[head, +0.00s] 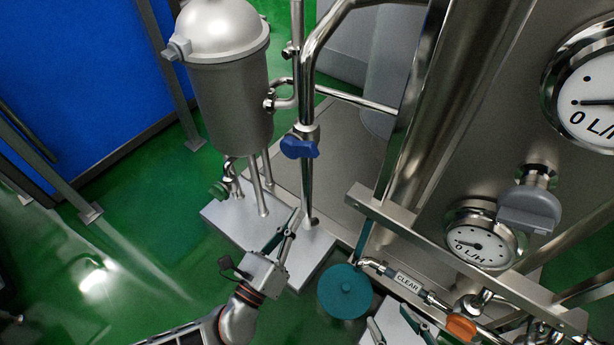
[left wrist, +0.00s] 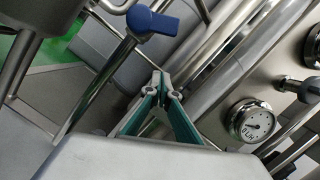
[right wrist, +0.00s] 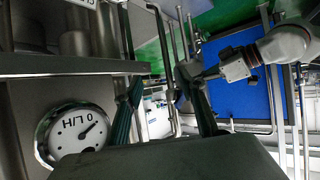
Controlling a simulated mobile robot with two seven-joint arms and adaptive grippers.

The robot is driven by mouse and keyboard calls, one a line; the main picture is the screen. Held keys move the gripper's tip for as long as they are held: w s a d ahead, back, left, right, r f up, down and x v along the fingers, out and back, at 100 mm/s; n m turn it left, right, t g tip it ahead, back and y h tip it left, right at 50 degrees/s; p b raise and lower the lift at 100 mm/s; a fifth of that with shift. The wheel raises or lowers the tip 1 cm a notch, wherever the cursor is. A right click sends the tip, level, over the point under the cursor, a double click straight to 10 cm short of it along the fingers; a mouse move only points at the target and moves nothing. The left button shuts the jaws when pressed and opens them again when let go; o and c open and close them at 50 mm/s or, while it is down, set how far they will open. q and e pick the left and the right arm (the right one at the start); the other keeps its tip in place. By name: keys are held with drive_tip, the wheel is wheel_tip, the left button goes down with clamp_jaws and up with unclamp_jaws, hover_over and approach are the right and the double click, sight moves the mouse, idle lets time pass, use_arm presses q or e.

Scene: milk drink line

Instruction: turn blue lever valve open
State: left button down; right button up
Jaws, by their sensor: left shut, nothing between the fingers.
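The blue lever valve (head: 299,147) sits on a vertical steel pipe in the middle of the head view. Its blue handle (left wrist: 152,21) also shows at the top of the left wrist view, beyond my fingertips. My left gripper (head: 293,222) is shut and empty. In the head view it appears below the blue lever, apart from it. In the left wrist view its fingertips (left wrist: 163,84) meet. My right gripper (head: 396,322) is at the bottom of the head view, away from the lever. Its fingers stand apart in the right wrist view (right wrist: 160,88), with nothing held between them.
A steel vessel (head: 228,90) stands left of the lever's pipe. A large steel tank with gauges (head: 480,243) and a grey handle (head: 529,209) fills the right. A teal round part (head: 345,291) and an orange handle (head: 461,327) are near my right gripper. Green floor is open at left.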

sight(298, 149)
use_arm(q)
drive_tip(key=w+d+r+p, duration=0.1)
drive_tip(key=w+d+r, duration=0.2)
drive_tip(key=w, duration=0.6)
wheel_tip(298, 149, up, 3)
drive_tip(key=shift+w+f, duration=0.15)
drive_tip(key=shift+w, duration=0.2)
use_arm(e)
drive_tip(key=shift+s+d+f+n, duration=0.3)
drive_tip(key=shift+s+d+f, duration=0.1)
drive_tip(key=shift+d+f, duration=0.2)
drive_tip(key=shift+w+r, duration=0.1)
drive_tip(key=shift+r, duration=0.05)
use_arm(q)
drive_tip(key=shift+n, duration=0.3)
use_arm(e)
drive_tip(key=shift+w+a+r, duration=0.1)
drive_tip(key=shift+r, duration=0.15)
use_arm(q)
drive_tip(key=shift+r+n, duration=0.3)
drive_tip(key=shift+r, duration=0.05)
use_arm(e)
drive_tip(key=shift+a, duration=0.1)
